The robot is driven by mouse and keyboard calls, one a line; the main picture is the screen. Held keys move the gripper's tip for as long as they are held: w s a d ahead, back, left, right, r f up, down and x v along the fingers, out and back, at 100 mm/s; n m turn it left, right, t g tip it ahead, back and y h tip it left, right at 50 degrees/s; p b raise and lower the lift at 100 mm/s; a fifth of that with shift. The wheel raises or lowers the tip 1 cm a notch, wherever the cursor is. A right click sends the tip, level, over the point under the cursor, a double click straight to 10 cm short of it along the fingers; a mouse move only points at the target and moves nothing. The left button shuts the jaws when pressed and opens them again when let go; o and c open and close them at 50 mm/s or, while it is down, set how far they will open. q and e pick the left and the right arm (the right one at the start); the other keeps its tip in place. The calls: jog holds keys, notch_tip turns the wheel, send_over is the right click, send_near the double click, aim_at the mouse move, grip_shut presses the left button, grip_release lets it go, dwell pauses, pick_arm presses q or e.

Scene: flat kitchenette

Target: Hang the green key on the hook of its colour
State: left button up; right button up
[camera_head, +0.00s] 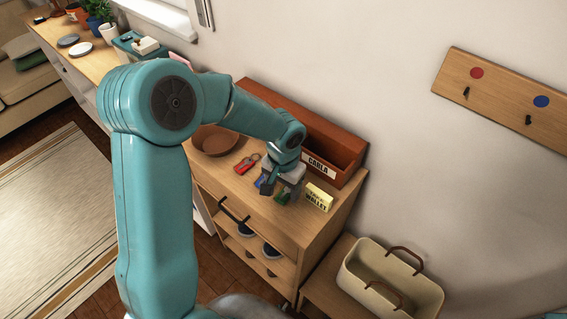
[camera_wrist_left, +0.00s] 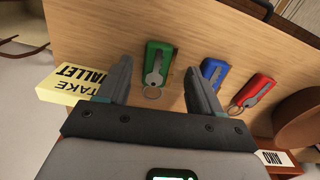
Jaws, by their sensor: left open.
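The green key (camera_wrist_left: 159,56), a key on a green tag with a metal ring, lies flat on the wooden cabinet top. In the head view it is partly hidden by the gripper, with its green (camera_head: 283,197) showing beside the jaws. My left gripper (camera_head: 276,190) is open and low over the cabinet. In the left wrist view its two fingers (camera_wrist_left: 158,82) stand on either side of the green key's line, with nothing held. The hook board (camera_head: 500,97) on the wall shows a hook under a red dot and one under a blue dot; no green dot is in view.
A blue key (camera_wrist_left: 213,73) and a red key (camera_wrist_left: 255,91) lie beside the green one. A yellow "take wallet" note (camera_head: 319,197), a brown bowl (camera_head: 215,142) and an orange-brown box (camera_head: 336,142) labelled CARLA are close by. A cream basket (camera_head: 390,281) stands lower right.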

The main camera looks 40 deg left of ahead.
aim_at(283, 193)
pick_arm(q)
notch_tip(283, 193, up, 15)
jog(key=shift+r+b, duration=0.15)
jog(key=shift+b, duration=0.15)
jog(key=shift+s, duration=0.1)
